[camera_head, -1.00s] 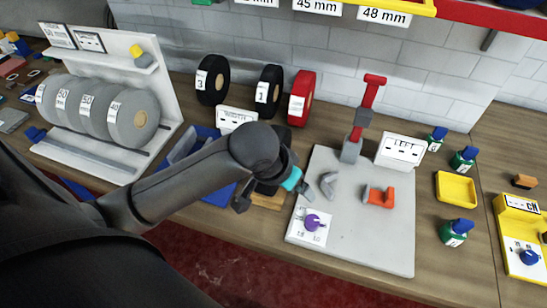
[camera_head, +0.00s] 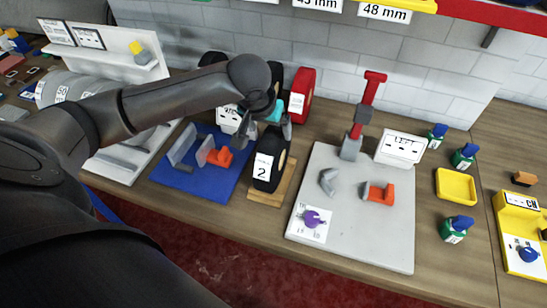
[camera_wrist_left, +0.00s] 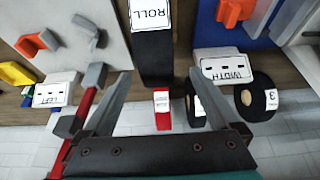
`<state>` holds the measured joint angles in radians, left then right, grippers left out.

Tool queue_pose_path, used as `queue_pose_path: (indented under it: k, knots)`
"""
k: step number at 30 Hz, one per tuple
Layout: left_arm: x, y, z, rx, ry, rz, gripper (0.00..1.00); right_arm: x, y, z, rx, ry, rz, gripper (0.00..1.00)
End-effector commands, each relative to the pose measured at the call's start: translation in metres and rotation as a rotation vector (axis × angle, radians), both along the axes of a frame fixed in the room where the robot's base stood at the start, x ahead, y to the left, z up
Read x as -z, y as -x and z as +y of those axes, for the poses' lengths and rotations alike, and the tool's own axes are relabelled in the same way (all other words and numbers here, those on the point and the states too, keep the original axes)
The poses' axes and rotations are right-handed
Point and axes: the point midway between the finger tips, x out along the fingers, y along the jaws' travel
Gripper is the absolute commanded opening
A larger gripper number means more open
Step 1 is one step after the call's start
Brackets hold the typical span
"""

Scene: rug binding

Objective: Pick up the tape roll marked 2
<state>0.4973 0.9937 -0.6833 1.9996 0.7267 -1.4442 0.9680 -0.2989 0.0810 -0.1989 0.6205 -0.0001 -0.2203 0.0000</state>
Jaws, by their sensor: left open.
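The black tape roll marked 2 (camera_head: 270,172) stands upright on a small wooden block (camera_head: 285,190) near the table's front edge. Its white label with the 2 faces the front. My left gripper (camera_head: 265,137) is open and empty at the top of this roll. In the left wrist view the black roll (camera_wrist_left: 152,62) shows between the two spread fingertips (camera_wrist_left: 160,78), with a label reading ROLL above. I cannot tell whether a finger touches it. My right gripper is not in view.
A red roll (camera_head: 301,92) and partly hidden black rolls stand behind. A blue mat (camera_head: 185,175) with grey and orange pieces lies left. A grey board (camera_head: 345,235) with a red-handled tool, an orange piece and a purple knob lies right.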

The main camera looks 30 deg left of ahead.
Motion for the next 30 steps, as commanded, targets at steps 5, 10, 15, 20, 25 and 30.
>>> queue_pose_path:
  k: [5, 10, 15, 20, 25, 30]
  knots:
    - [0.017, -0.008, 0.001, -0.001, 0.001, 0.0, 0.95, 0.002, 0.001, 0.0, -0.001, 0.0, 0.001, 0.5]
    - [0.025, -0.012, 0.001, 0.0, 0.001, -0.001, 0.95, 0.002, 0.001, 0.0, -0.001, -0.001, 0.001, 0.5]
    - [0.046, -0.023, 0.0, 0.0, 0.001, 0.0, 0.95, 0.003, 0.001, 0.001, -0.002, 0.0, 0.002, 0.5]
    - [0.062, -0.029, 0.002, 0.0, 0.001, 0.0, 0.95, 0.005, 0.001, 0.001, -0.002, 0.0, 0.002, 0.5]
    - [0.067, -0.031, 0.002, 0.002, 0.0, -0.002, 0.95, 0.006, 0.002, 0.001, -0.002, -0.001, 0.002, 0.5]
    - [0.066, -0.031, 0.002, 0.002, 0.0, -0.002, 0.94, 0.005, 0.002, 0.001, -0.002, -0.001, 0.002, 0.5]
